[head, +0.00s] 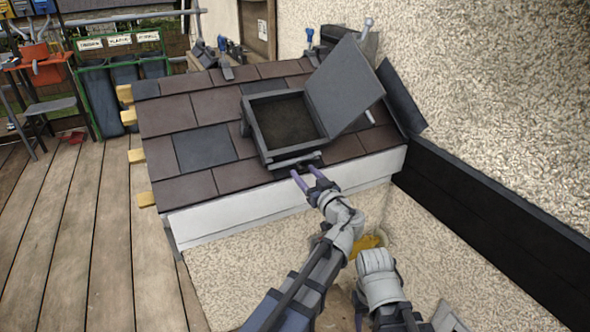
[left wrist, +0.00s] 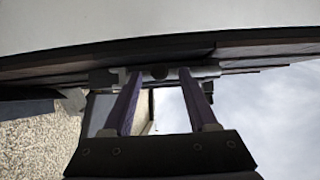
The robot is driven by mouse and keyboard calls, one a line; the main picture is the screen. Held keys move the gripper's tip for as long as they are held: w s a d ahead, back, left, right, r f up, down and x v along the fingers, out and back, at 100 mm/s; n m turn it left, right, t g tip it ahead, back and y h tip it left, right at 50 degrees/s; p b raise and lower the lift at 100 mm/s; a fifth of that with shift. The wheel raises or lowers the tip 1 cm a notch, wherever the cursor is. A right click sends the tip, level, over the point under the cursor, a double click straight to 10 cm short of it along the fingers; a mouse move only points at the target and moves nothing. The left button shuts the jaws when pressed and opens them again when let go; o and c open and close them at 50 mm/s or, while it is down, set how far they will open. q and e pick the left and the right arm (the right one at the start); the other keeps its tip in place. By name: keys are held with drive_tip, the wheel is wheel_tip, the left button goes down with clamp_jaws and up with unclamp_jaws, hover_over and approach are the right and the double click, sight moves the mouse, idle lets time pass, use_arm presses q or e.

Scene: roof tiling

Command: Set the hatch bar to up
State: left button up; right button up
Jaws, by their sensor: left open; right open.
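The roof hatch (head: 284,122) is a dark square frame set in the tiled roof, its grey lid (head: 343,88) tilted open towards the wall. A small dark hatch bar (head: 294,164) sits low on the frame's front edge; its setting is too small to tell. My left gripper (head: 302,172) is open, its two purple fingers just at the bar. In the left wrist view the fingertips (left wrist: 158,72) reach a grey fitting (left wrist: 170,74) under the roof edge; contact cannot be told. My right wrist shows at the lower middle; its fingers are hidden.
Brown and dark tiles (head: 206,145) cover the roof above a white fascia (head: 240,212). A rough wall and a dark board (head: 480,215) close off the right. Tools stand along the ridge. A green rack (head: 120,75) with bins stands at the left. The wooden deck (head: 85,220) is mostly clear.

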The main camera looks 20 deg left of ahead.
use_arm(q)
drive_tip(key=shift+w+a, duration=0.25)
drive_tip(key=shift+w, duration=0.1)
clamp_jaws()
idle(1.2)
